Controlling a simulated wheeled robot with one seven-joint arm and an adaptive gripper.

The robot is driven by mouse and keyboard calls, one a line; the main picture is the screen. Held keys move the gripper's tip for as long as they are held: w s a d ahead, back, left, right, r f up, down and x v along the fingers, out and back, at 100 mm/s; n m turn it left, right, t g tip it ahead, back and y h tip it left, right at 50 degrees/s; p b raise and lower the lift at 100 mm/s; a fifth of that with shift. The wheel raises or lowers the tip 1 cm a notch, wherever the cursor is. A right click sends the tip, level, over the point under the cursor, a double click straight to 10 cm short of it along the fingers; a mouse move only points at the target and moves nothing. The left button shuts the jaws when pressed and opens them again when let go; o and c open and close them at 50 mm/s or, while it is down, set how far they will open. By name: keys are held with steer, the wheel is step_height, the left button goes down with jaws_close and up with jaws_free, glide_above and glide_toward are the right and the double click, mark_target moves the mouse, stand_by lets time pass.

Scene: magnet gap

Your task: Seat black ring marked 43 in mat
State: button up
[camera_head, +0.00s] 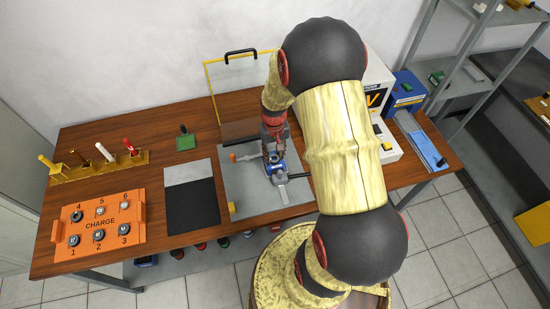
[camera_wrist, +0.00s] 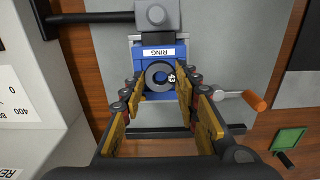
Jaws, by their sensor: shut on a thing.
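The black ring (camera_wrist: 152,75) shows in the wrist view with a small white mark, too small to read surely. It lies over the blue block labelled RING (camera_wrist: 168,52); I cannot tell whether it rests in it or is just above. My gripper (camera_wrist: 160,83) is shut on the ring, a finger on each side. In the head view my gripper (camera_head: 272,152) is at the blue block (camera_head: 281,168), and the ring is hidden there. A black mat (camera_head: 192,210) with a grey upper part lies left of the grey plate (camera_head: 240,185).
An orange CHARGE board (camera_head: 100,208) with numbered round pieces lies at the left. Behind it is a yellow rack (camera_head: 75,172) with handled tools. A green block (camera_head: 186,142) stands behind the mat. A clear yellow-framed panel (camera_head: 215,95) is at the back. An orange-handled lever (camera_wrist: 253,100) sticks out beside the blue block.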

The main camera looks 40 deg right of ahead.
steer(key=c, duration=0.3)
steer(key=shift+r+p, duration=1.8)
steer(key=shift+r, duration=0.7)
